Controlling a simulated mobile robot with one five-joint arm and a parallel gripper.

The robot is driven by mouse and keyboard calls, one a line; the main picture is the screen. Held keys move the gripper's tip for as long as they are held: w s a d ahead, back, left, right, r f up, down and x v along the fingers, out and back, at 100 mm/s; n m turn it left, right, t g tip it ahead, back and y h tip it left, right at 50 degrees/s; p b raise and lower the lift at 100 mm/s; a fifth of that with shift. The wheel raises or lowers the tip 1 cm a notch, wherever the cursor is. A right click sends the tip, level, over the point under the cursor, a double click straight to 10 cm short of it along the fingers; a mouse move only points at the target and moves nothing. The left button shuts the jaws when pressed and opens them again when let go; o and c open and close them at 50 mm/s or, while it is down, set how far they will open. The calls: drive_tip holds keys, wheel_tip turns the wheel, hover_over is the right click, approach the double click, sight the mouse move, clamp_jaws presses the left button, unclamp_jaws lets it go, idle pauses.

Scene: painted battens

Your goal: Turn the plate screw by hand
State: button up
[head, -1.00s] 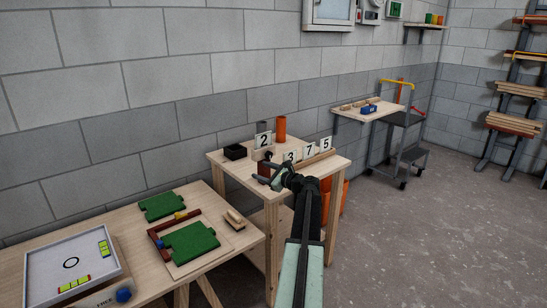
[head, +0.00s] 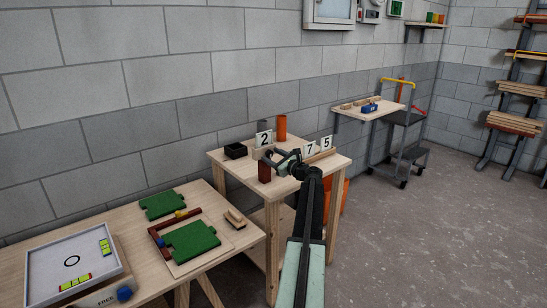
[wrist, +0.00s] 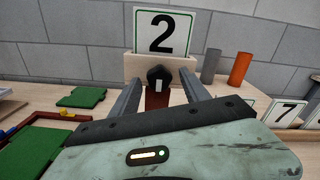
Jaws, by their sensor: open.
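A white plate with a black 2 (head: 263,139) stands upright in a wooden block on the farther table; it also shows in the wrist view (wrist: 162,33). A black screw knob (wrist: 159,74) with a white mark sits in front of that block, below the plate. My gripper (wrist: 161,80) is open, one finger on each side of the knob in the picture; I cannot tell whether they touch it. In the head view my gripper (head: 276,157) is in front of the number plate and hides the knob.
A dark red block (head: 264,172) stands below my gripper. Plates 7 (head: 310,148) and 5 (head: 326,142) stand to the right. A black box (head: 235,151) and an orange cylinder (head: 280,126) are nearby. The near table (head: 215,272) holds green boards and a tray.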

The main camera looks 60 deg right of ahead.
clamp_jaws()
drive_tip(key=shift+s+d, duration=0.1)
drive_tip(key=shift+d, duration=0.1)
drive_tip(key=shift+a, duration=0.15)
